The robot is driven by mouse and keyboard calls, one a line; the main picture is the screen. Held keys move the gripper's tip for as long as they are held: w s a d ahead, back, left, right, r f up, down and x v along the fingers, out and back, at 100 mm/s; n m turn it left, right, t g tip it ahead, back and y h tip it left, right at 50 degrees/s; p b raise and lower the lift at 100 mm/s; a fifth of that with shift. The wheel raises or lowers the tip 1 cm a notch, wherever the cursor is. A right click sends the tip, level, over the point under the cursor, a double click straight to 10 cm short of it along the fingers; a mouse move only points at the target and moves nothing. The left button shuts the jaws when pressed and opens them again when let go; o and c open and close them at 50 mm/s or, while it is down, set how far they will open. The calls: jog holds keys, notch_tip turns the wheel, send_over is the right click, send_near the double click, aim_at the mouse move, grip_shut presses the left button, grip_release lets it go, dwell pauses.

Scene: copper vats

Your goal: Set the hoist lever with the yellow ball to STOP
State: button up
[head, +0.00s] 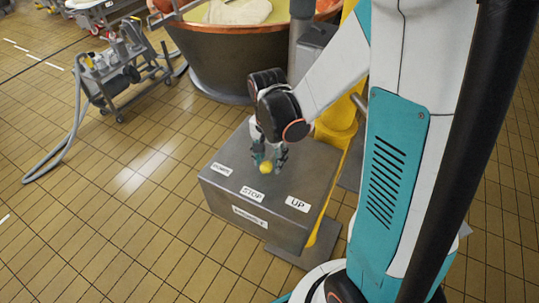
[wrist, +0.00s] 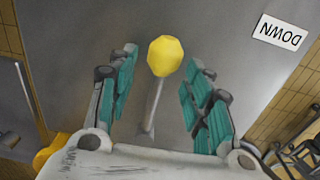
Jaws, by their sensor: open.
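The yellow ball (head: 266,167) tops the hoist lever on a grey metal control box (head: 232,190). The labels DOWN (head: 222,169), STOP (head: 252,194) and UP (head: 298,204) run left to right along its top. The ball shows behind the STOP label; I cannot tell which setting the lever is at. My gripper (head: 269,157) is open over the box, its fingers around the ball. In the wrist view, the ball (wrist: 165,56) and its thin grey rod (wrist: 154,105) lie between the fingers, with gaps on both sides. The DOWN label (wrist: 280,33) appears upside down there.
A large copper vat (head: 240,50) stands behind the box. A yellow post (head: 338,125) is close behind the box on the right. A wheeled grey cart (head: 120,75) with a hose (head: 70,140) is at the upper left.

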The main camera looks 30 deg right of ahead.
aim_at(269, 161)
notch_tip(269, 161, up, 12)
dwell(0.6)
jog(key=shift+a, duration=0.1)
